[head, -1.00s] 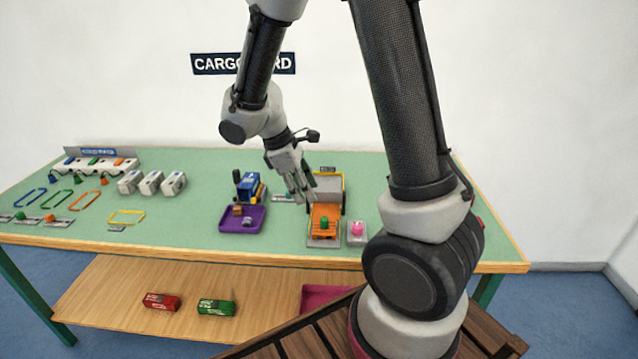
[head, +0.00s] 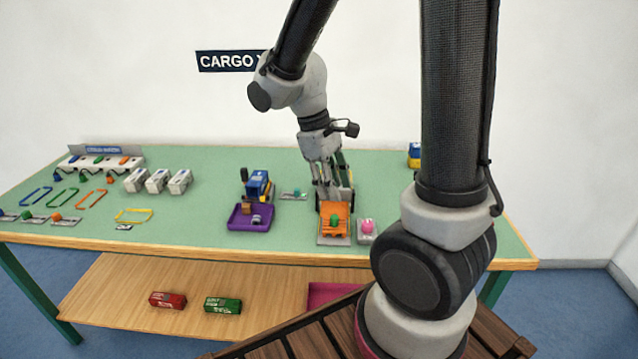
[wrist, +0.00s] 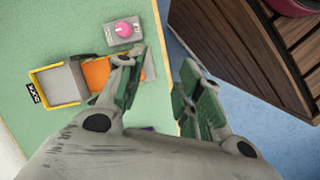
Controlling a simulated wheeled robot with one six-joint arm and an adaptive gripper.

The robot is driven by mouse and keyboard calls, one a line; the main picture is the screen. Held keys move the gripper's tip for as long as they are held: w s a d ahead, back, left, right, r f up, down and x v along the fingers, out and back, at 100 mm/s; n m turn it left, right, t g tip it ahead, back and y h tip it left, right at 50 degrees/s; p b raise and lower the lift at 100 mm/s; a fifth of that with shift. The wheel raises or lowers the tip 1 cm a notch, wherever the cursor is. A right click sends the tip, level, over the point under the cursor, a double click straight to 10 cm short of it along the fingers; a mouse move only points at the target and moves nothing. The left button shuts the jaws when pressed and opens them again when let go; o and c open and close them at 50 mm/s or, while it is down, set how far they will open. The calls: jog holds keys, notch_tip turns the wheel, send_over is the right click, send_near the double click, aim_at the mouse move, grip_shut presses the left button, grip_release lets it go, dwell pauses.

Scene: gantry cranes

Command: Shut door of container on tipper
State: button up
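The tipper (head: 335,219) is on the right half of the green table. It has an orange part with a green knob at the front and a yellow-edged grey bed behind, which also shows in the wrist view (wrist: 61,84). My gripper (head: 328,186) points down over the bed and hides much of it in the head view. In the wrist view my gripper (wrist: 160,88) has its two fingers spread with nothing between them. The left finger covers part of the orange section. I cannot make out a separate container or its door on the tipper.
A pink knob on a grey plate (head: 367,228) is beside the tipper. A purple tray (head: 252,218) and a blue vehicle (head: 258,184) stand to its left. Several white boxes (head: 157,181) are farther left. Red and green containers (head: 222,305) lie on the lower shelf.

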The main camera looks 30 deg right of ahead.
notch_tip(320, 180, down, 3)
jog(key=w+n+h, duration=0.1)
jog(key=w+n, duration=0.1)
jog(key=w, duration=0.1)
jog(key=n+t+y, duration=0.2)
jog(key=n+t, duration=0.4)
jog(key=n, duration=1.9)
send_near(262, 197)
jog(key=f, duration=0.1)
jog(key=shift+w+x, duration=0.1)
jog(key=shift+x, duration=1.9)
jog(key=shift+w+x, duration=0.15)
jog(key=shift+x, duration=1.85)
jog(key=shift+d+r, duration=0.1)
jog(key=shift+d, duration=0.05)
